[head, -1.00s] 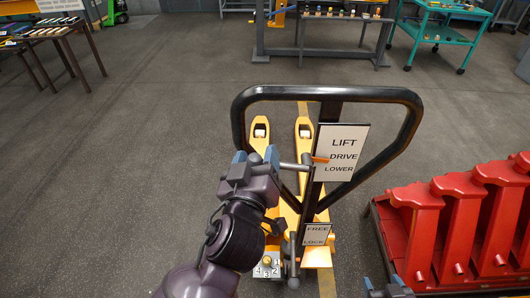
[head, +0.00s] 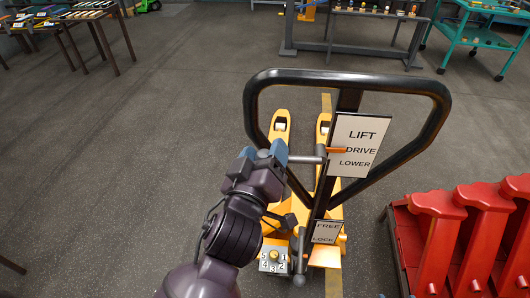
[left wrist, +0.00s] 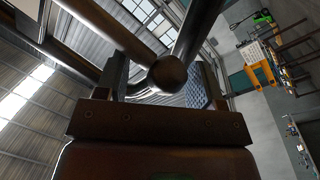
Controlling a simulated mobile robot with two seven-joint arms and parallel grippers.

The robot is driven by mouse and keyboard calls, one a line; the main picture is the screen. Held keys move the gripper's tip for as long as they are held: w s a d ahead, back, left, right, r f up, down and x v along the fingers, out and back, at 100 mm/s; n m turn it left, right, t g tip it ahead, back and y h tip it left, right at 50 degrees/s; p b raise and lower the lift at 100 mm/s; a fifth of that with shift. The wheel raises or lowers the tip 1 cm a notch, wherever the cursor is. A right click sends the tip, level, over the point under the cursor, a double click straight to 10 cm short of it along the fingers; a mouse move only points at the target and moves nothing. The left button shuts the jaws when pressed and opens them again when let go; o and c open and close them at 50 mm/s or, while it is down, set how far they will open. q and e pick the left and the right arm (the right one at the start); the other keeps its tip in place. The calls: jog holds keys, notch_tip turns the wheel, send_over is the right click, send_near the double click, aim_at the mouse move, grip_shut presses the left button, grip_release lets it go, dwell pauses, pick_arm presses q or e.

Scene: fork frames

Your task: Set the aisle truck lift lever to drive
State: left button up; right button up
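The aisle truck (head: 330,257) is a yellow pallet truck with a black loop handle (head: 350,78). A white sign (head: 357,132) on its post reads LIFT, DRIVE, LOWER from top to bottom. The lift lever (head: 306,160) is a grey bar beside the sign. Its orange pointer (head: 335,150) is level with the word DRIVE. My left gripper (head: 263,156) is at the lever's left end. In the left wrist view, its fingers stand apart on either side of a round dark knob (left wrist: 167,74), with gaps showing. My right gripper cannot be made out.
A lower sign (head: 326,232) reads FREE and LOCK. A numbered dial (head: 273,260) sits low at the truck's front. Red stands (head: 430,235) are close on the right. Tables and a teal cart (head: 475,35) stand at the back. The floor on the left is mostly clear.

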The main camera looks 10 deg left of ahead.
pick_arm(q)
jog(key=o, duration=0.3)
jog(key=shift+w+f, duration=0.1)
jog(key=shift+f, duration=0.05)
jog(key=shift+d, duration=0.1)
pick_arm(e)
jog(key=shift+w, duration=0.1)
pick_arm(q)
jog(key=shift+s, duration=0.55)
jog(key=s, duration=0.4)
jog(key=s+a, duration=0.1)
jog(key=s, duration=0.1)
jog(key=shift+s+f+b, duration=0.15)
jog(key=shift+s+b, duration=0.05)
jog(key=shift+b, duration=0.2)
pick_arm(e)
jog(key=shift+d+f, duration=0.1)
jog(key=shift+f, duration=0.5)
jog(key=shift+s+f, duration=0.1)
jog(key=shift+s, duration=0.2)
